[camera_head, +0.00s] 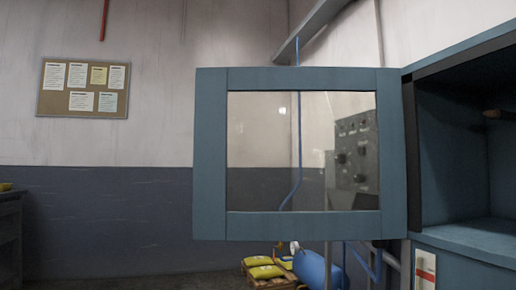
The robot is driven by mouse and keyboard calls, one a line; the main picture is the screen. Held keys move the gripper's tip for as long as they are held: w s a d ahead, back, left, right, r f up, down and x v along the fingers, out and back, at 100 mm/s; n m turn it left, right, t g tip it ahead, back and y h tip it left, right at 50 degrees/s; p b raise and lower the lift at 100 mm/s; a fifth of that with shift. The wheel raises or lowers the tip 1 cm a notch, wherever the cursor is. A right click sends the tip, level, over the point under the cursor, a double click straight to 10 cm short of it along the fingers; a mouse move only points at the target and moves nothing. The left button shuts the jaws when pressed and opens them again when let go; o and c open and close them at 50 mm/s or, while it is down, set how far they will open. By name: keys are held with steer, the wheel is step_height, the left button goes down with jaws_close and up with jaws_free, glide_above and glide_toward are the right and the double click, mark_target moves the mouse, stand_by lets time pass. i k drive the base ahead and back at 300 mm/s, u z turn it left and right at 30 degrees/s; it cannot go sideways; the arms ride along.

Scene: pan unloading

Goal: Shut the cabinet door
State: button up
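The cabinet door (211,155) stands wide open in the middle of the view. It has a blue-grey frame around a clear pane, and the wall and a grey control box show through it. Its right edge meets the cabinet (430,255) at the right, where the hinge side is. The cabinet's opening faces left of the picture's right edge, and its dark inside (450,160) is partly visible. My gripper is not in view.
A yellow-sack pallet (268,282) and a blue tank (312,268) sit on the floor behind and below the door. A grey bench (10,235) stands at far left. A notice board (83,90) hangs on the back wall. The floor to the left looks clear.

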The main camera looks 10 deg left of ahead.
mark_target(212, 221)
steer(key=u, duration=1.6)
steer(key=i, duration=3.65)
steer(key=z, duration=4.3)
steer(key=i, duration=1)
steer(key=z, duration=0.2)
